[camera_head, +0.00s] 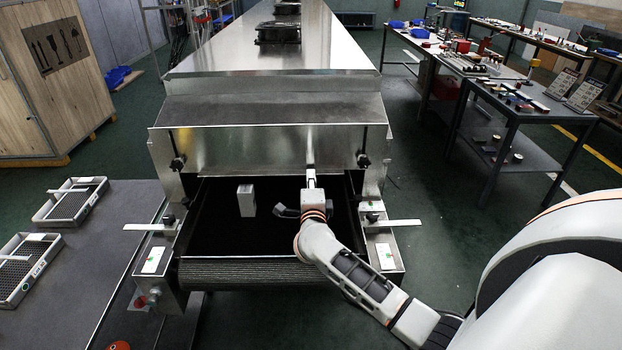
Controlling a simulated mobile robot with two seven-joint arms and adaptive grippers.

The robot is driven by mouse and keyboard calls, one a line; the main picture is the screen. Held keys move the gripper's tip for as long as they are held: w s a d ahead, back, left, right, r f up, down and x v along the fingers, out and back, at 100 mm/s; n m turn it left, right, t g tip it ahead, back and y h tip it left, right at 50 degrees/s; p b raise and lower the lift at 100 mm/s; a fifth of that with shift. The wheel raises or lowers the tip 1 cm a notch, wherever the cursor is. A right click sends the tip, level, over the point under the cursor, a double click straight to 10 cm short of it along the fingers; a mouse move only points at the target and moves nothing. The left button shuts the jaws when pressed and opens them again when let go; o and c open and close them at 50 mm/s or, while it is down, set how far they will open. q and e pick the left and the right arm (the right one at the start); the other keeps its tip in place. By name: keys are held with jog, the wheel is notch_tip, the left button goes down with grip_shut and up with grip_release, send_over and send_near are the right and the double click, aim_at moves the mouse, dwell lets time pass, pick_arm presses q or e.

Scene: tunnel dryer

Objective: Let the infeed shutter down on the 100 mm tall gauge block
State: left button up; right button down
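The infeed shutter (245,150) is a bright metal plate across the dryer mouth, between two dark knobs, the left knob (178,163) and the right knob (363,160). Its lower edge is above the belt, with a dark opening below. The gauge block (246,201) is a pale grey upright block on the black belt, left of my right arm; its top is close to the shutter's lower edge in the picture. My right gripper (311,178) is in front of the shutter's lower edge, by a narrow pale upright piece. I cannot tell its finger opening or contact. My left gripper is out of view.
The black conveyor belt (215,235) runs into the dryer between side rails with metal arms. A grey table (105,245) with wire trays stands at left, a wooden crate (50,80) behind it. Workbenches with tools (515,105) stand at right.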

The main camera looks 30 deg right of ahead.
notch_tip(320, 180, down, 4)
jog(key=shift+f+b, duration=0.25)
jog(key=shift+b, duration=0.8)
jog(key=shift+r, duration=0.15)
jog(key=c, duration=2.3)
grip_release()
jog(key=shift+c, duration=0.2)
jog(key=v, duration=1.1)
jog(key=shift+s+a, duration=0.35)
jog(key=shift+s, duration=0.1)
